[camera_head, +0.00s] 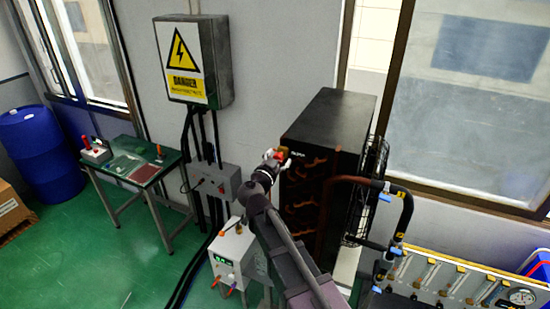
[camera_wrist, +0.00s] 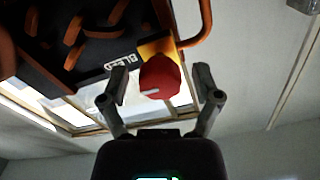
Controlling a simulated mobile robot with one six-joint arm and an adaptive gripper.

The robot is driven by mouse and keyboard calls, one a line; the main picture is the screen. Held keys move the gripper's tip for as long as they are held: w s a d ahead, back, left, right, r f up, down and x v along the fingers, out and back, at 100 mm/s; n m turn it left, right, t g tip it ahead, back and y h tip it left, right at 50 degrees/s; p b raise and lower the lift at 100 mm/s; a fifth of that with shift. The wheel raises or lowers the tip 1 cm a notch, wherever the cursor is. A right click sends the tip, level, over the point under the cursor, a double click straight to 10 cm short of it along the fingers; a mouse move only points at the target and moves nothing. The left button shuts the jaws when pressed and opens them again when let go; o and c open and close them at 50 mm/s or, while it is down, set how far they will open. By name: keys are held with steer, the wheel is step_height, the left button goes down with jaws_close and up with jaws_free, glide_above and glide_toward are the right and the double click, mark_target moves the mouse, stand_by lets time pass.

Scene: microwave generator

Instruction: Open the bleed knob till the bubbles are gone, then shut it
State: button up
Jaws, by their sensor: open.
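The bleed knob (camera_wrist: 161,77) is red with a white mark, on a yellow mount beside a "BLEED" label (camera_wrist: 120,60) in the wrist view. My gripper (camera_wrist: 161,88) is open, with one finger on each side of the knob. I see gaps between the fingers and the knob. In the head view my gripper (camera_head: 274,160) is at the upper left edge of the black cabinet (camera_head: 325,125), and the red knob (camera_head: 280,153) shows only as a small patch there. No bubbles can be made out in either view.
Copper-coloured pipes (camera_head: 345,180) run over the cabinet front. Blue-handled valves (camera_head: 385,197) and a panel of gauges (camera_head: 445,280) are to the right. A white box with a green display (camera_head: 232,255) stands below my arm. A green table (camera_head: 135,165) is at left.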

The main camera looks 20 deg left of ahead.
jaws_close()
steer(key=shift+a, duration=0.25)
steer(key=shift+d+r, duration=0.1)
steer(key=shift+d, duration=0.2)
steer(key=shift+a, duration=0.1)
